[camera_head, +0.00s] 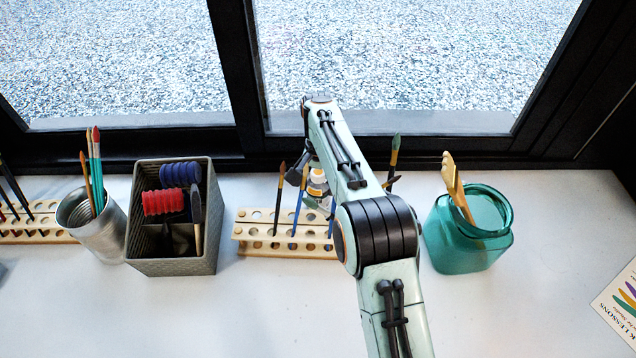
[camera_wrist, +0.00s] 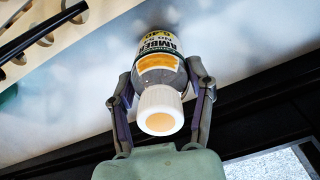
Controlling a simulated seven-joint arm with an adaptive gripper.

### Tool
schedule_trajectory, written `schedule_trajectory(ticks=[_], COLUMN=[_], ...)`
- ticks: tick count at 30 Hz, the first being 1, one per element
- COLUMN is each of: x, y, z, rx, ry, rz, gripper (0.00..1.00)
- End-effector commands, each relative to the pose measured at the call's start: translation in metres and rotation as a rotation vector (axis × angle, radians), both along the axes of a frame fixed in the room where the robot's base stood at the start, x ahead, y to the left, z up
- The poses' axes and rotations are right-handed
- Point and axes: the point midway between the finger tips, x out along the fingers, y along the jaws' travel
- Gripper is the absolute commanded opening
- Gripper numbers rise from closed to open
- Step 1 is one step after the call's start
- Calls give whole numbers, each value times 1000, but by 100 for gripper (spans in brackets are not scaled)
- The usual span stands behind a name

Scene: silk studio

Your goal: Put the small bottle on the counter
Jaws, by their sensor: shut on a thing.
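The small bottle (camera_wrist: 160,66) has a dark-and-amber label reading "AMBER" and a white cap with an orange top. My gripper (camera_wrist: 163,88) is shut on it, one finger on each side. In the head view the bottle (camera_head: 317,182) shows only in part beside my arm, behind the wooden rack and near the window. The gripper's finger (camera_head: 297,174) shows to its left. The white counter (camera_head: 200,310) runs below the window and also shows behind the bottle in the wrist view (camera_wrist: 100,100). I cannot tell whether the bottle's base touches it.
A wooden rack (camera_head: 262,249) with upright brushes stands close to the bottle. A grey bin (camera_head: 170,267) and a metal cup (camera_head: 103,240) stand left; a teal jar (camera_head: 460,255) stands right. The black window frame (camera_head: 440,150) is behind. The front counter is clear.

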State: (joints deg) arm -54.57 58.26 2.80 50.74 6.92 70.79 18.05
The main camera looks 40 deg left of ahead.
Motion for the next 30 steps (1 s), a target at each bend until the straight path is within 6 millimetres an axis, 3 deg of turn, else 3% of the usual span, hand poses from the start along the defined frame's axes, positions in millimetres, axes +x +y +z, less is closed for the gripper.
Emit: schedule_trajectory(ticks=[1,2,4,17,30], x=[0,0,0,0,1], y=[0,0,0,0,0], z=[-2,-2,-2,6,102], rx=[-1,-1,-1,1,3], ry=[1,1,1,-2,-3], rz=[0,0,0,0,-1], gripper=[13,56,78,80,80])
